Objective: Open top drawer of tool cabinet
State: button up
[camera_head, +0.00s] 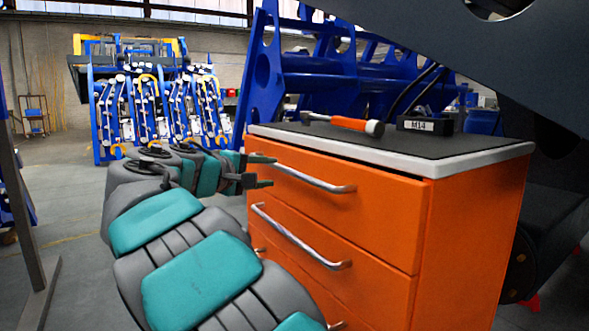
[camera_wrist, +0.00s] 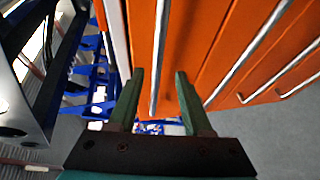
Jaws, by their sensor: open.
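The orange tool cabinet (camera_head: 462,245) stands right of my arm in the head view. The silver top drawer handle (camera_head: 315,181) runs across the upper front. My gripper (camera_head: 260,171) is open at the handle's left end, its two dark fingers pointing right. In the wrist view, my green fingers (camera_wrist: 161,100) are spread, and the top handle (camera_wrist: 160,60) lies in the gap between them as seen from there. I cannot tell whether either finger touches the handle.
A hammer (camera_head: 350,123) and a black box marked M14 (camera_head: 430,123) lie on the cabinet top. A second drawer handle (camera_head: 295,238) is just below. A blue frame (camera_head: 330,75) stands behind. A dark panel (camera_head: 500,50) overhangs the upper right. Floor (camera_head: 60,190) shows at left.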

aim_at(282, 170)
jog(key=x, duration=0.7)
jog(key=shift+w+r, duration=0.1)
jog(key=shift+w, duration=0.35)
jog(key=shift+c, duration=0.3)
grip_shut()
dwell(0.7)
